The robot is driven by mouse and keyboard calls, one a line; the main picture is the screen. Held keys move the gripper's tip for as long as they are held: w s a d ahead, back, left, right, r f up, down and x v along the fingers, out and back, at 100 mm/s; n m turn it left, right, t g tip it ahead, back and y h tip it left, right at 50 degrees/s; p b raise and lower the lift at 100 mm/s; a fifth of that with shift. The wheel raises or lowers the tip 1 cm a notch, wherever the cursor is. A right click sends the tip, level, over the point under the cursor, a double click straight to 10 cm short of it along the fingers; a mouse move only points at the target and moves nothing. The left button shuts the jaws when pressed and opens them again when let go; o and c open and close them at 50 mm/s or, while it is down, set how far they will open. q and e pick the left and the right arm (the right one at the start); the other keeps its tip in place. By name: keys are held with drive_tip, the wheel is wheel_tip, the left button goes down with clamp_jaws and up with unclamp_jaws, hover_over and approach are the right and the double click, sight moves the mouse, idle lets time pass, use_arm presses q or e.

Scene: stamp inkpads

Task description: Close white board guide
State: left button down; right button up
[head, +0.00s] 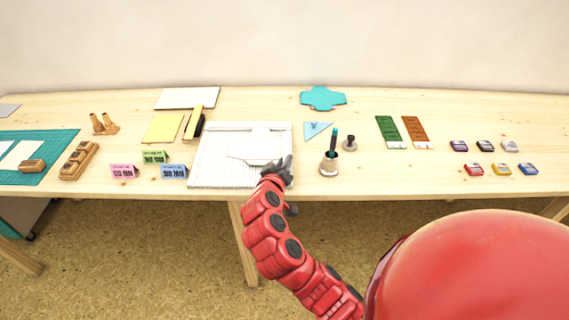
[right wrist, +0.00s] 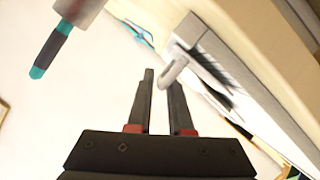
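The white board (head: 211,176) lies flat on the table, left of centre in the head view. A paler white, angular piece, seemingly its guide (head: 252,146), lies over its middle; whether it is raised is too small to tell. My right gripper (head: 284,165) is at the board's right front edge. In the right wrist view, its two dark fingers (right wrist: 161,85) are apart, with a gap between them. A grey hooked handle (right wrist: 177,65) on the board's side reaches to the fingertips, its end appearing at the gap. No firm hold on it shows. My left gripper is out of view.
A small dark-knobbed stamp (head: 349,145) is beyond. Folded cards (head: 174,172) stand left. Several inkpads (head: 500,169) sit far right.

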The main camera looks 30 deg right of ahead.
drive_tip(key=shift+o, duration=1.4)
drive_tip(key=shift+f, duration=0.1)
drive_tip(key=shift+s+a, duration=0.2)
drive_tip(key=shift+a, duration=0.05)
drive_tip(key=p+v, duration=0.5)
drive_tip(key=v, duration=1.1)
drive_tip(key=shift+s+a+r, duration=0.2)
drive_tip(key=shift+s+r, duration=0.05)
drive_tip(key=shift+s, duration=0.05)
